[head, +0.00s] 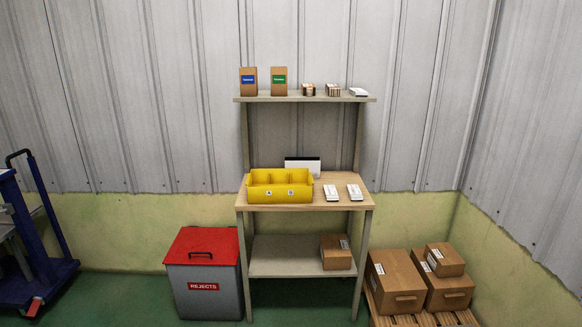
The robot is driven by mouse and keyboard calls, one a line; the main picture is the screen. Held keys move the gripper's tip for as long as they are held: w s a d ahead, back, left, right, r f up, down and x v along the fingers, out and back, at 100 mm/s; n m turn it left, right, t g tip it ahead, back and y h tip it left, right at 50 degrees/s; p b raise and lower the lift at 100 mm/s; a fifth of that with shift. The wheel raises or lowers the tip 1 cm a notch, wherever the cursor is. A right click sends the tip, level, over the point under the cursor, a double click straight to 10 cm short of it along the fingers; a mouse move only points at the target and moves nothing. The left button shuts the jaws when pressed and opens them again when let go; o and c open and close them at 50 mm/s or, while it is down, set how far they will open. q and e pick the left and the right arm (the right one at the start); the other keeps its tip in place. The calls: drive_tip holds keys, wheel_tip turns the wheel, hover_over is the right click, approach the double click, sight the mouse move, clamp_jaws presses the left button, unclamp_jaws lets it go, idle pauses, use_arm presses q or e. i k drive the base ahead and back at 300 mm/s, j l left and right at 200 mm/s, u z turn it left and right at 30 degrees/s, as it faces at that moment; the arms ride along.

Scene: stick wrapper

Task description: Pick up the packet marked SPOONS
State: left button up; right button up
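On the top shelf (318,98) stand two upright brown packets at the left end. One packet (249,81) has a blue label and the other packet (279,81) has a green label. The lettering is too small to read, so I cannot tell which is marked SPOONS. Neither of my grippers is in view.
Small bundles (309,90) share the top shelf. A grey REJECTS bin (203,283) with a red lid stands left, cartons (395,283) on a pallet right, and a blue cart (38,240) far left.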

sight(331, 195)
drive_tip(key=i+u, duration=0.15)
drive_tip(key=i, duration=1.5)
drive_tip(key=l, duration=0.1)
